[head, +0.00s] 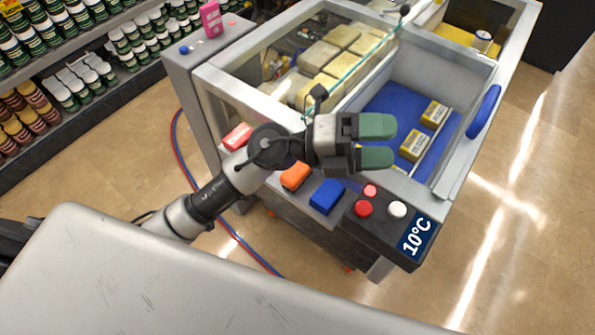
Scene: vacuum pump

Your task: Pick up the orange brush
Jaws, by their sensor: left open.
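My left gripper (378,142) is open, its two green fingers apart and pointing right, with nothing between them. It hovers over the front edge of the freezer-like cabinet (262,100), near its blue-floored compartment. An orange block-shaped thing (296,176) sits on the cabinet's front ledge, below and left of the gripper and partly behind my left wrist. It may be the orange brush, but no bristles show. My right gripper is out of view.
A blue block (327,196) and a red one (238,136) sit along the same ledge. A control panel with buttons (397,210) and a 10°C display (417,237) is at the right corner. Yellow boxes (414,146) lie in the compartment. Shelves of jars stand at left.

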